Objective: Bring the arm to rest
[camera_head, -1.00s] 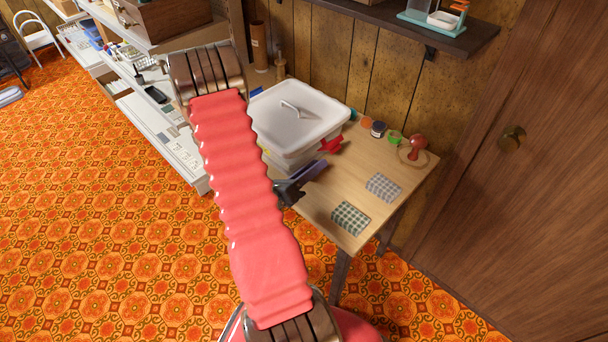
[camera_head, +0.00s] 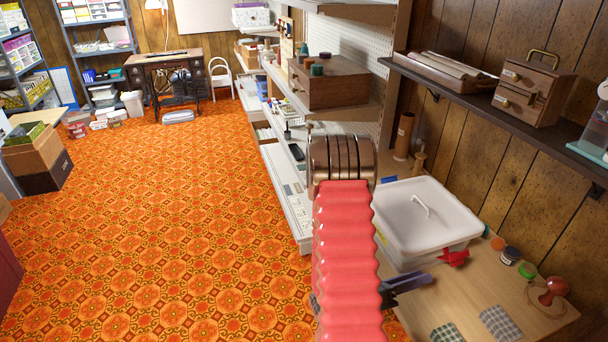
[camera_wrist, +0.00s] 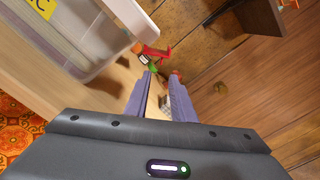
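My gripper (camera_head: 408,284) shows in the head view beside my red ribbed arm, over the wooden table, just in front of the lidded white bin (camera_head: 425,220). In the wrist view its two purple fingers (camera_wrist: 160,92) stand apart with a clear gap and nothing between them. The bin's side fills the upper left of the wrist view. A red object (camera_wrist: 153,52) lies beyond the fingertips. My arm hides part of the table in the head view.
The table (camera_head: 455,300) also bears small jars (camera_head: 510,255), a red-brown stamp (camera_head: 550,290) and folded checked cloths (camera_head: 500,322). A dark wall shelf (camera_head: 480,95) hangs above. White shelving (camera_head: 290,205) stands left of the table.

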